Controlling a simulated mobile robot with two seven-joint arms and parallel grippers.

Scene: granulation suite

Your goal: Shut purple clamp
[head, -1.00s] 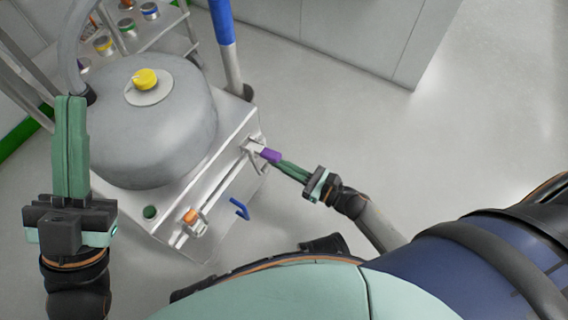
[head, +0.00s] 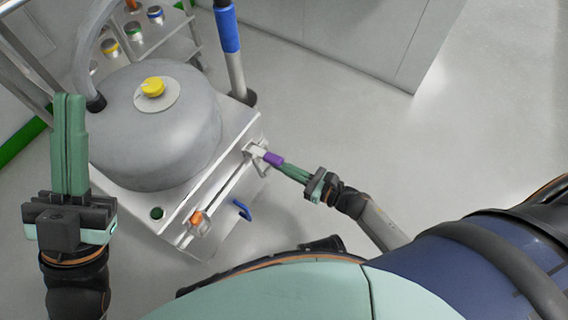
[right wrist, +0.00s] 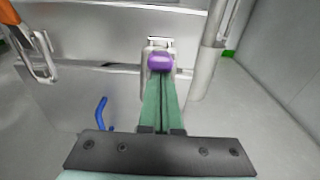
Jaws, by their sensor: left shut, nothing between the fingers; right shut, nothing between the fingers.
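The purple clamp (head: 273,159) is on the front edge of the steel machine, near its right corner, with a metal bracket behind its purple grip. In the right wrist view the purple grip (right wrist: 160,62) is straight ahead at the fingertips. My right gripper (head: 284,168) is shut, its green fingertips touching or very close to the purple grip, with nothing between them. It also shows in the right wrist view (right wrist: 161,80). My left gripper (head: 69,98) is shut and empty, pointing up at the left of the machine.
The machine has a grey dome (head: 155,130) with a yellow knob (head: 153,87). An orange-gripped clamp (head: 198,219) and a blue hook-shaped handle (head: 242,209) are on its front side. A blue-sleeved post (head: 228,32) stands behind. Floor at right is clear.

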